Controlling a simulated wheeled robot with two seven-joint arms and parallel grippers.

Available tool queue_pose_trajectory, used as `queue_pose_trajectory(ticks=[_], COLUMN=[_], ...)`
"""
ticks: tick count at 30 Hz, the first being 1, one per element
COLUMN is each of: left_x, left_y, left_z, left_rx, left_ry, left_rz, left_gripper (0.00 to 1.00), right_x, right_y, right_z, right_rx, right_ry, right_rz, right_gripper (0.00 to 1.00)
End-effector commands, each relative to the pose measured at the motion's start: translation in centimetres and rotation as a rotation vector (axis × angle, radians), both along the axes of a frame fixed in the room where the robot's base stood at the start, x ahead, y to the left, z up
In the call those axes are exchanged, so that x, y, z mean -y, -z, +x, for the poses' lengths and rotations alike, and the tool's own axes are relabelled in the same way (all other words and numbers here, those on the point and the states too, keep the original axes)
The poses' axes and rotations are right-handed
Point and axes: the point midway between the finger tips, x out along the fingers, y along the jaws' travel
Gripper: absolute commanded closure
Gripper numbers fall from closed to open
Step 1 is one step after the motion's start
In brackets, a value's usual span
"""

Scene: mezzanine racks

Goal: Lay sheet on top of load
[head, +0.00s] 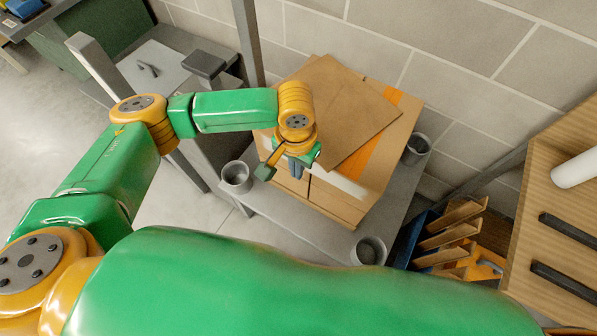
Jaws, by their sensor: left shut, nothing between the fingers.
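A brown flat sheet (335,108) lies skewed on top of a cardboard load (340,201) with an orange stripe. One corner of the sheet reaches past the load's far left edge. The load stands on a grey table (300,236). My left gripper (295,175) is shut and empty, pointing down at the near left side of the load. Its wrist hides part of the load's left side. I cannot tell whether the fingers touch the load. My right gripper is not in view.
Grey cups (236,177) stand at the table's corners, with another (369,251) at the front and one (416,149) at the right. A blue crate (411,239) with wooden slats is at the lower right, beside a wooden shelf (560,205). A block wall closes the back.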

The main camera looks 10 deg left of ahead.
Motion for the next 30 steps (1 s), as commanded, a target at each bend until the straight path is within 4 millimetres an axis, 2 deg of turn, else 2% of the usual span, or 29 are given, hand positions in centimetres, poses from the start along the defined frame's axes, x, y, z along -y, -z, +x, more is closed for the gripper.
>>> queue_pose_trajectory(ticks=[6, 12, 26, 29, 30], left_x=[0.0, 0.0, 0.3, 2.3, 3.6], left_y=[-4.3, -6.4, -6.3, -5.0, -4.4], left_z=[0.0, -0.1, -0.3, -1.4, -2.1], left_rx=[0.003, 0.0, -0.001, 0.0, 0.009], left_ry=[0.001, 0.001, 0.012, 0.09, 0.134], left_rz=[-0.001, 0.0, -0.01, -0.096, -0.16], left_gripper=[1.0, 1.0, 1.0, 1.0, 1.0], right_x=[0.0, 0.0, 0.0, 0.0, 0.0], right_y=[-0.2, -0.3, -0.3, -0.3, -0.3], right_z=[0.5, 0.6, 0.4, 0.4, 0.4], right_rx=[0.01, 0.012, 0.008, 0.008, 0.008], right_ry=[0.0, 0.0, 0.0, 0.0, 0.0], right_rz=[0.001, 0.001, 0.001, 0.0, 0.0], right_gripper=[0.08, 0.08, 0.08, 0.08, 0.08])
